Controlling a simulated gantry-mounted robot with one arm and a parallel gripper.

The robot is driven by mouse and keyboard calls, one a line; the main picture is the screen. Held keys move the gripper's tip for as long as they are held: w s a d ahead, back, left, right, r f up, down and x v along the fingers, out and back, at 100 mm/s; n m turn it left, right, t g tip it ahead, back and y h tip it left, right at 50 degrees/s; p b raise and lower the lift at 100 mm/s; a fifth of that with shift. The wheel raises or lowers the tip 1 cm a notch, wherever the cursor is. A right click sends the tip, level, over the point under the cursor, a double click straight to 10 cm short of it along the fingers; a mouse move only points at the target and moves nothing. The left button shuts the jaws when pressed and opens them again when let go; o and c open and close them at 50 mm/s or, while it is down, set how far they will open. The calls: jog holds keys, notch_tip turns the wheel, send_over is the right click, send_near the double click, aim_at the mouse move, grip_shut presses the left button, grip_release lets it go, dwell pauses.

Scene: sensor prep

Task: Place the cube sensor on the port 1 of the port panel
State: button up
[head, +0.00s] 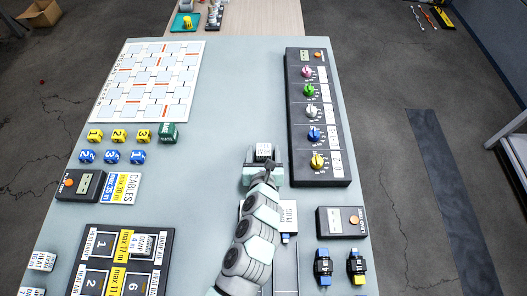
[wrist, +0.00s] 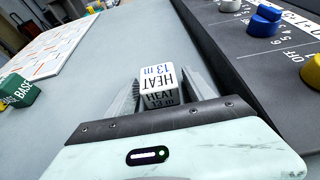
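The cube sensor (head: 263,149) is white, marked HEAT 13 m. It also shows in the wrist view (wrist: 159,84), lying between the two fingers of my gripper (wrist: 160,90). My gripper (head: 263,158) appears shut on it, with a finger close along each side; the exact contact is partly hidden. They are over the middle of the table; the height is unclear. The port panel (head: 165,255) is dark, at the lower left of the head view, with numbered ports. Port 1 (head: 101,243) is its upper-left port and looks empty. Another white cube (head: 143,244) sits at the panel's upper right.
A knob panel (head: 320,180) stands close to the right of my gripper. A white square board (head: 149,75) and rows of small cubes (head: 119,136) lie left. A display box (head: 80,186) stands above the port panel. The table between my gripper and the cubes is mostly clear.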

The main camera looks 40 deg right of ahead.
jog(key=shift+r, duration=0.3)
jog(key=p+v, duration=0.5)
jog(key=v, duration=0.6)
jog(key=shift+s+a+p, duration=0.1)
jog(key=shift+p, duration=0.25)
jog(key=shift+o, duration=0.5)
jog(key=shift+s+a, duration=0.25)
jog(key=shift+s, duration=0.05)
